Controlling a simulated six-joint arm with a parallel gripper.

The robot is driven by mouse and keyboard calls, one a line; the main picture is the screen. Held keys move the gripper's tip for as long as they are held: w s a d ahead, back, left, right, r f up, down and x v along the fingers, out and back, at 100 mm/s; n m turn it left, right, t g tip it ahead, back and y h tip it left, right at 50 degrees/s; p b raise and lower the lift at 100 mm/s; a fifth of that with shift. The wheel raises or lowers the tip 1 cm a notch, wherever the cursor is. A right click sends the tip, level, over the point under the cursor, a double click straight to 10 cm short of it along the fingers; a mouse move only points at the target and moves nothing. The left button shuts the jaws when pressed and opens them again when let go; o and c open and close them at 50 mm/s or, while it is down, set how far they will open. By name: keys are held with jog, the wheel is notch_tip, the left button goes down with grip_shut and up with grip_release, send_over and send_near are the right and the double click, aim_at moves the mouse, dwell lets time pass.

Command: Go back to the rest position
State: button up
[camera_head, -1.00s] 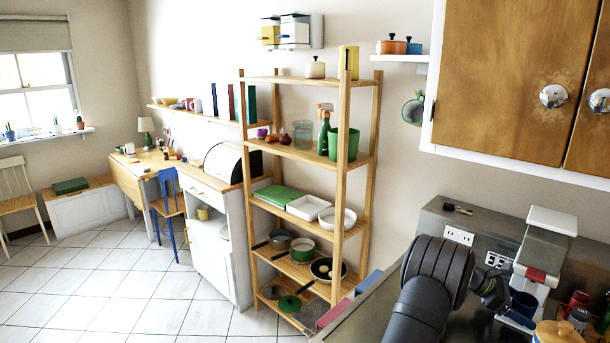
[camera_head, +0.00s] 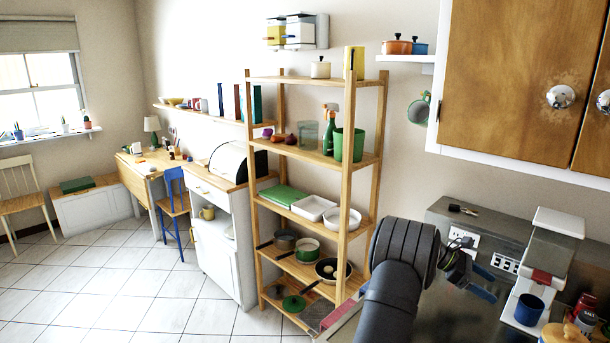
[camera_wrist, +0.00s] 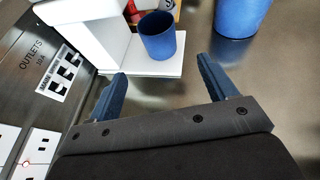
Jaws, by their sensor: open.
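My gripper (camera_head: 478,285) is over the steel counter, to the left of the white coffee machine (camera_head: 545,260). In the wrist view its two blue fingers (camera_wrist: 162,72) are spread wide with nothing between them. A blue mug (camera_head: 528,309) stands upright on the machine's white base, apart from the fingers; it also shows beyond them in the wrist view (camera_wrist: 158,38). My forearm hides part of the counter in the head view.
A second blue container (camera_wrist: 241,14) stands on the counter in the wrist view. Wall outlets (camera_head: 505,264) are behind the gripper. Jars (camera_head: 584,312) stand at the right. A wooden shelf rack (camera_head: 345,190) is to the left, and a wall cabinet (camera_head: 510,80) hangs above.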

aim_at(520, 308)
jog(key=x, duration=0.9)
jog(key=r+x, duration=0.1)
jog(key=x, duration=0.4)
jog(key=shift+s+d+f, duration=0.1)
jog(key=shift+d, duration=0.15)
jog(key=shift+a, duration=0.6)
jog(key=shift+s+a, duration=0.2)
jog(key=shift+a, duration=0.45)
jog(key=o, duration=0.5)
